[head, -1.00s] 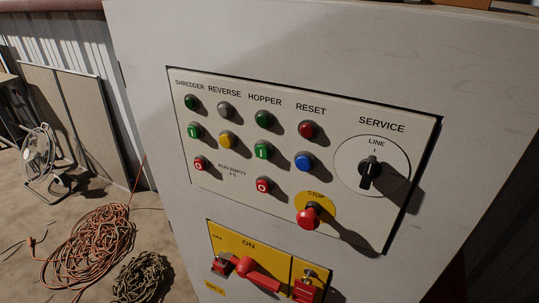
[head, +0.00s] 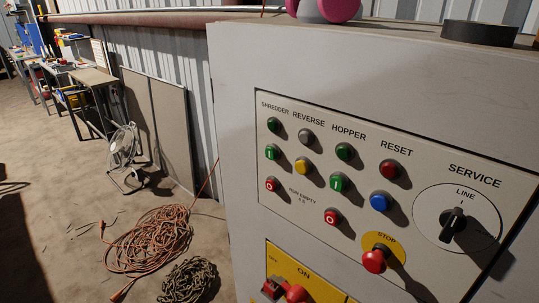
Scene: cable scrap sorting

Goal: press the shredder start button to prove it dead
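The control panel (head: 400,150) is on the front of a pale grey cabinet (head: 232,100). In its left column, under the label SHREDDER, are a dark green lamp (head: 274,125), the green shredder start button (head: 271,152) marked I, and a red button (head: 271,184) marked O. The red mushroom STOP button (head: 375,261) sits on a yellow disc. The black SERVICE switch (head: 453,222) is at the right. Below, a yellow ON plate (head: 318,273) with red parts (head: 297,293) is cut off by the picture's lower edge. Neither gripper is in view.
Pink earmuffs (head: 340,9) and a black round object (head: 480,33) lie on the cabinet top. Left of the cabinet, an orange cable coil (head: 155,238) and a darker coil (head: 188,280) lie on the floor. A fan (head: 123,155) and workbench (head: 92,76) stand farther back.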

